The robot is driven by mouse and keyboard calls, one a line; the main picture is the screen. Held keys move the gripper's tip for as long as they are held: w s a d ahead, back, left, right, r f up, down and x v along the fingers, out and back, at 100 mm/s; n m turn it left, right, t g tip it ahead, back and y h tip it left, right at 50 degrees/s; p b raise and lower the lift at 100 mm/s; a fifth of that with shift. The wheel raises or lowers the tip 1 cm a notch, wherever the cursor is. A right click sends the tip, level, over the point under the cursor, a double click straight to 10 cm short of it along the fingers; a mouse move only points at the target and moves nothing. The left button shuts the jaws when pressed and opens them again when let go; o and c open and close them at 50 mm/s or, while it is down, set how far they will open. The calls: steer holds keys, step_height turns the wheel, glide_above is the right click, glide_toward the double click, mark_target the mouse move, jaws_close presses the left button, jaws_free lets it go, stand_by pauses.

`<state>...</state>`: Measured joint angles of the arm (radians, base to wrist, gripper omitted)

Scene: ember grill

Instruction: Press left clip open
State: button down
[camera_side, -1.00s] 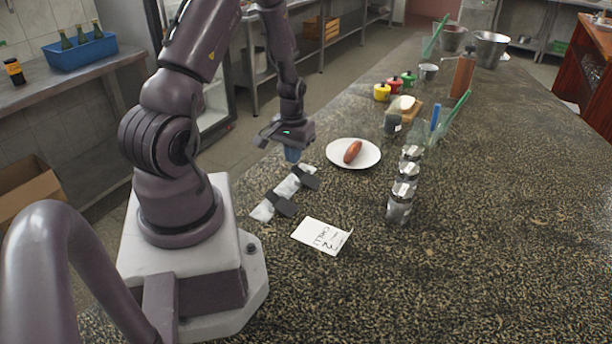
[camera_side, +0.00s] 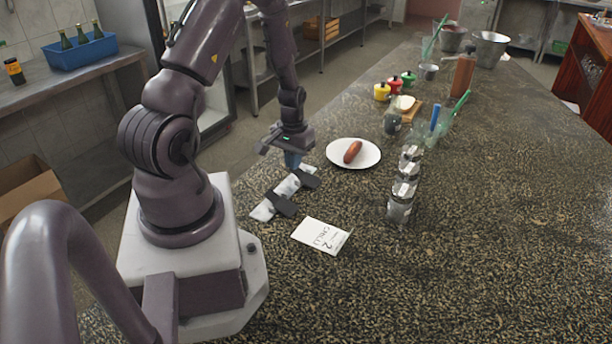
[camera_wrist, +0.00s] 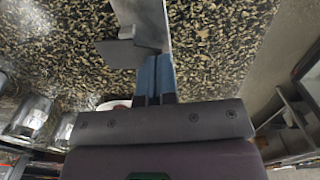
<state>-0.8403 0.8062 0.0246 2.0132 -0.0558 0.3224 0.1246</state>
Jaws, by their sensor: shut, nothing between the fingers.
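A pale strip (camera_side: 286,188) lies on the speckled counter near my base, with two dark flat clips on it. One clip (camera_side: 281,203) is on the nearer left part and the other clip (camera_side: 309,177) is on the farther right part. My gripper (camera_side: 293,161) is shut and empty, pointing down by the far end of the strip. In the wrist view, its blue fingertips (camera_wrist: 155,72) are together beside a grey clip (camera_wrist: 125,53) on the strip (camera_wrist: 148,20). I cannot tell whether the fingertips touch it.
A white plate (camera_side: 371,162) with a sausage (camera_side: 353,151) is to the right of my gripper. The front right of the counter (camera_side: 500,270) is clear.

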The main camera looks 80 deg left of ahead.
steer(key=shift+f, duration=0.7)
steer(key=shift+r, duration=3.05)
steer(key=shift+s+d+f+g+h, duration=0.1)
steer(key=shift+s+d+g+h, duration=0.2)
steer(key=shift+s+d, duration=0.4)
steer(key=s+d+r+m+t, duration=0.2)
steer(key=d+r+m+t, duration=0.4)
steer(key=d+r, duration=1.9)
step_height(320, 180, up, 2)
steer(key=m, duration=0.3)
steer(key=shift+d+r, duration=0.25)
steer(key=shift+d, duration=0.1)
